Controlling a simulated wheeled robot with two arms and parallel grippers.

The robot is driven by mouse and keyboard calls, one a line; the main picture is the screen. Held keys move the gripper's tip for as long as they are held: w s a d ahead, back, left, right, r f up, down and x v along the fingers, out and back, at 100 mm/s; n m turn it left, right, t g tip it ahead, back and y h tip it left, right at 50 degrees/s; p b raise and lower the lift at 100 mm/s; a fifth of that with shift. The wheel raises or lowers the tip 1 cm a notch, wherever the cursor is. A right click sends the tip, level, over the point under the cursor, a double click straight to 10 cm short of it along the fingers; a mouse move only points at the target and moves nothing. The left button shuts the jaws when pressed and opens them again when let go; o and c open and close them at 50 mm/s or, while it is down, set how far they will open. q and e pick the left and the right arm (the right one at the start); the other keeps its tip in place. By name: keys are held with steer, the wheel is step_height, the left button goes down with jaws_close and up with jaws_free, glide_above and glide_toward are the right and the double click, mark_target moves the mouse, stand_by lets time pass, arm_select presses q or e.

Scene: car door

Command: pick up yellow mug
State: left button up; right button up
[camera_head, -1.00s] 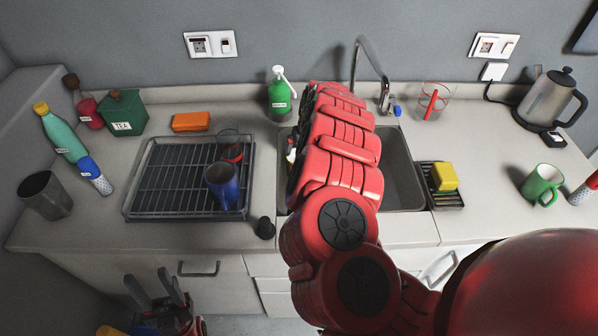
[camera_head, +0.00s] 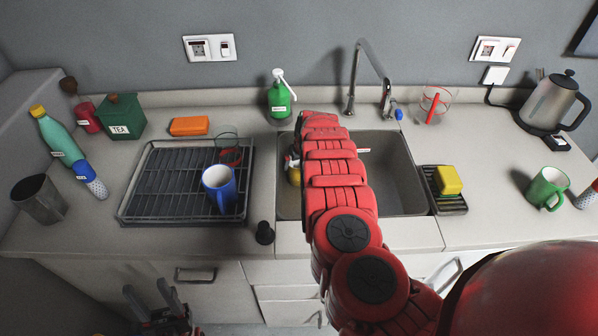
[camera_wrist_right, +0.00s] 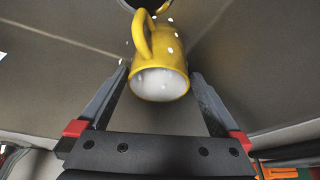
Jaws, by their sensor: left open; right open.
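The yellow mug (camera_wrist_right: 158,65) is in the sink (camera_head: 400,190). In the right wrist view it lies between the two fingers of my right gripper (camera_wrist_right: 160,77), with its pale round end facing the camera and its handle at upper left. The fingers are apart, with a gap visible at least on the left side. My left gripper (camera_head: 150,296) is open and empty, low in front of the cabinets.
A drying rack (camera_head: 160,195) with a blue mug (camera_head: 220,187) stands left of the sink. The faucet (camera_head: 355,75) rises behind it. A yellow sponge (camera_head: 448,180) and a green mug (camera_head: 546,188) are to the right. The sink walls lie close around the right gripper.

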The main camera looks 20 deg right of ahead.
mark_target(298, 166)
steer(key=shift+d+f, duration=0.15)
steer(key=shift+f, duration=0.35)
steer(key=shift+w+f+b, duration=0.15)
steer(key=shift+f+b, duration=0.15)
steer(key=shift+f, duration=0.35)
steer(key=shift+w+f+b, duration=0.25)
steer(key=shift+f+b, duration=0.05)
steer(key=shift+b, duration=0.05)
steer(key=shift+w+f, duration=0.15)
steer(key=shift+f, duration=0.1)
steer(key=c, duration=1.5)
steer(key=shift+r, duration=0.15)
